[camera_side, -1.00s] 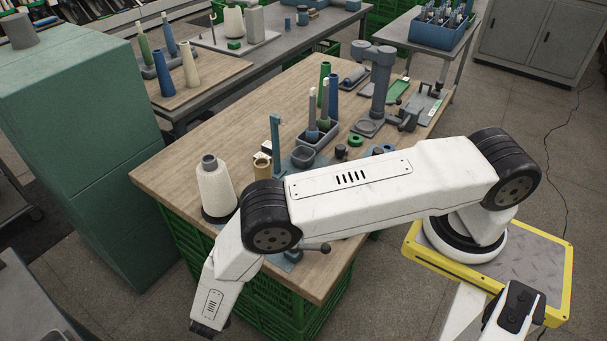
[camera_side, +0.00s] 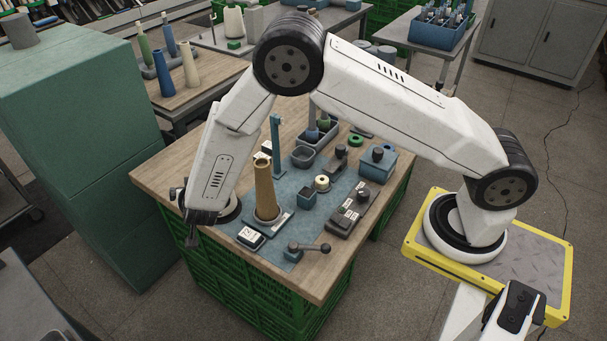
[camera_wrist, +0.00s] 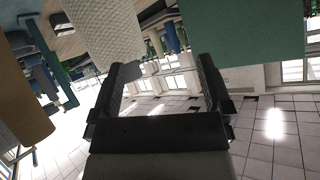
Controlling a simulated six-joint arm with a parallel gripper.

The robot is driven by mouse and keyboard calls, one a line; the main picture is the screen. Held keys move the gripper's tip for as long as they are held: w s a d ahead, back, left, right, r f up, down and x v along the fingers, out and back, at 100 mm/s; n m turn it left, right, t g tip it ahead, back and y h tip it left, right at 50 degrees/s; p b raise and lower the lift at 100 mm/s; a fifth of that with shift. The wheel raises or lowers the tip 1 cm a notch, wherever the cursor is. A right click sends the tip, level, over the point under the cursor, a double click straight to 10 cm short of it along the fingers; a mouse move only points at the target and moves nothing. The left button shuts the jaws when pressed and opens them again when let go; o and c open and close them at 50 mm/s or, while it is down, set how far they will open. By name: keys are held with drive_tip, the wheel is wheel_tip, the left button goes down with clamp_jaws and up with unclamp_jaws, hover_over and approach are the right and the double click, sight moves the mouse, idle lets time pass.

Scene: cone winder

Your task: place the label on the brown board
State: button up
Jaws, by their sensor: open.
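A small white label (camera_side: 249,236) lies on a dark block at the front of the blue-grey mat, beside a tall brown cone (camera_side: 265,190). A brown wooden tabletop (camera_side: 165,178) surrounds the mat. Another brown board-like surface (camera_side: 205,88) is at the back left, with several cones on it. I cannot tell which surface is the brown board. My gripper (camera_side: 191,232) hangs at the tabletop's left front edge, left of the label and apart from it. In the wrist view, its fingers (camera_wrist: 163,68) are open with nothing between them.
A white yarn cone (camera_wrist: 105,30) is close in the wrist view; in the side view my arm hides it. A lever (camera_side: 310,247), a dark box with white labels (camera_side: 350,212) and a blue post (camera_side: 276,145) crowd the mat. A green cabinet (camera_side: 95,130) stands left.

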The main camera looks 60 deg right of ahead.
drive_tip(key=s+d+r+n+g+y, duration=0.2)
drive_tip(key=s+d+r+n+y, duration=0.4)
drive_tip(key=r, duration=0.3)
drive_tip(key=s+d+r+n+g, duration=0.1)
drive_tip(key=s+d+g, duration=0.2)
drive_tip(key=s, duration=0.7)
drive_tip(key=s+d+r+n+g, duration=0.1)
drive_tip(key=s+d+g, duration=0.2)
drive_tip(key=s, duration=0.7)
drive_tip(key=shift+d+r+n+h, duration=0.3)
drive_tip(key=shift+d, duration=0.7)
drive_tip(key=shift+r, duration=0.1)
drive_tip(key=shift+w+v, duration=0.55)
drive_tip(key=shift+v, duration=1.8)
drive_tip(key=w+a+m+g, duration=0.1)
drive_tip(key=w+a+m, duration=0.2)
drive_tip(key=w+m, duration=0.55)
drive_tip(key=w+a+m+g, duration=0.2)
drive_tip(key=w+a+m, duration=0.2)
drive_tip(key=w+m, duration=0.4)
drive_tip(key=shift+m, duration=0.45)
drive_tip(key=f, duration=2.3)
drive_tip(key=shift+s+d+f, duration=0.1)
drive_tip(key=shift+s+f, duration=0.1)
drive_tip(key=shift+s, duration=0.05)
drive_tip(key=shift+f, duration=0.15)
